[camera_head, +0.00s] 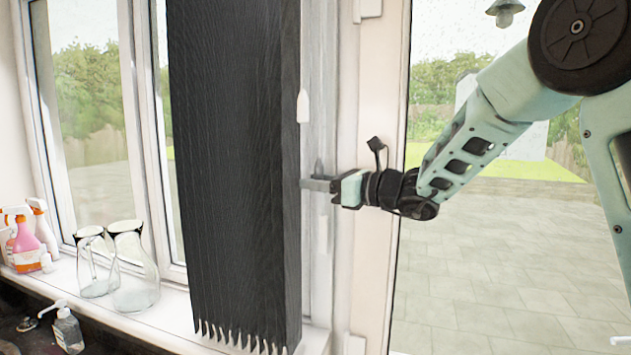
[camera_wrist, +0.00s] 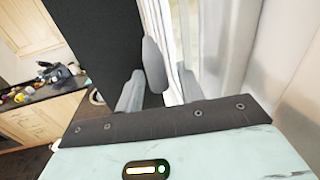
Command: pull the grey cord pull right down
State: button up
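The grey cord pull (camera_head: 318,168) hangs beside the right edge of the dark blind, at my gripper's fingers. My gripper (camera_head: 312,184) reaches in from the right, level with the pull's lower part. In the wrist view the grey cord pull (camera_wrist: 154,65) is a rounded, tapered grey shape between the two fingers, with its lower end near them.
A white pull (camera_head: 303,105) hangs higher by the dark blind (camera_head: 235,170), and another white pull (camera_head: 323,235) hangs lower. Glass jugs (camera_head: 133,270) and spray bottles (camera_head: 25,240) stand on the sill to the left. A window frame (camera_head: 375,240) is close behind my gripper.

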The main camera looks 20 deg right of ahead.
jog(key=shift+c, duration=0.4)
grip_shut()
notch_tip(320, 180, down, 5)
jog(key=b, duration=0.5)
jog(key=shift+d+r, duration=0.1)
jog(key=shift+r, duration=0.05)
jog(key=shift+o, duration=0.4)
grip_release()
jog(key=b+v, duration=0.6)
jog(key=v, duration=1.1)
jog(key=shift+b, duration=0.35)
